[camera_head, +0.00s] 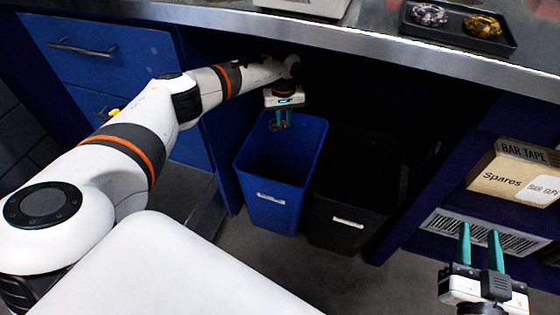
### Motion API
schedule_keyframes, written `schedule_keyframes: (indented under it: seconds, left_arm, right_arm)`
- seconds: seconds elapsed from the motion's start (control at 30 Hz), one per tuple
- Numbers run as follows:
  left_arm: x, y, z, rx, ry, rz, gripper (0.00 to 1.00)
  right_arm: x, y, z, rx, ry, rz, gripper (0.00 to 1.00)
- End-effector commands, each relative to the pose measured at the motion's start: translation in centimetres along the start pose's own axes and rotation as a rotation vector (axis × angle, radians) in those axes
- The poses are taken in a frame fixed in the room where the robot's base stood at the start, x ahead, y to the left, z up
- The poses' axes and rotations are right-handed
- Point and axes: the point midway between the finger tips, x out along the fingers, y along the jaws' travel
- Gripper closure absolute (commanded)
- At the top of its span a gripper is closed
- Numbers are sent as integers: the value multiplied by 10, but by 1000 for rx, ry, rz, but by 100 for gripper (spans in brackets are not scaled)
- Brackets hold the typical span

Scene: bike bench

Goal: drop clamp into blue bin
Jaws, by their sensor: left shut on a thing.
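The blue bin (270,185) stands on the floor under the bench, with a pale label on its front. My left gripper (280,120) reaches over its mouth from above, pointing down near the back rim. It is shut on the clamp (277,126), a small thing whose shape is hard to make out, seen against the bin's opening. My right gripper (480,242) is at the lower right, its teal fingers pointing up and standing apart with nothing between them.
A black bin (345,215) stands just right of the blue one. The bench edge (400,52) overhangs both bins. A black tray (470,42) with shiny parts sits on the bench. A shelf at right holds a cardboard spares box (490,181). Blue drawers (105,55) are at left.

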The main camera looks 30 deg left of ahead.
Motion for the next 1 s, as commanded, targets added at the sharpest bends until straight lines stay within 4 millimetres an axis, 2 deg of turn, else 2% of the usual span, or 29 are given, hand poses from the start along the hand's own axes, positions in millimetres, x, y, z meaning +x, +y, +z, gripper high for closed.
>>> schedule_keyframes:
  seconds: [0.23, 0.6, 0.63, 0.77, 1.0]
  left_arm:
    - [9, 0, 0, 1, 0, -1, 100]
    - [10, 0, 0, 1, 0, -1, 100]
    - [10, 0, 0, 1, 0, -1, 77]
    - [10, 0, 0, 1, 0, -1, 56]
    - [10, 0, 0, 1, 0, 0, 56]
  right_arm:
    - [1, 3, 19, 3, -131, 7, 64]
    - [1, 4, 24, 4, -155, 8, 64]
    - [1, 4, 24, 4, -155, 8, 64]
    - [1, 4, 24, 4, -155, 8, 64]
    - [1, 4, 24, 4, -155, 8, 64]
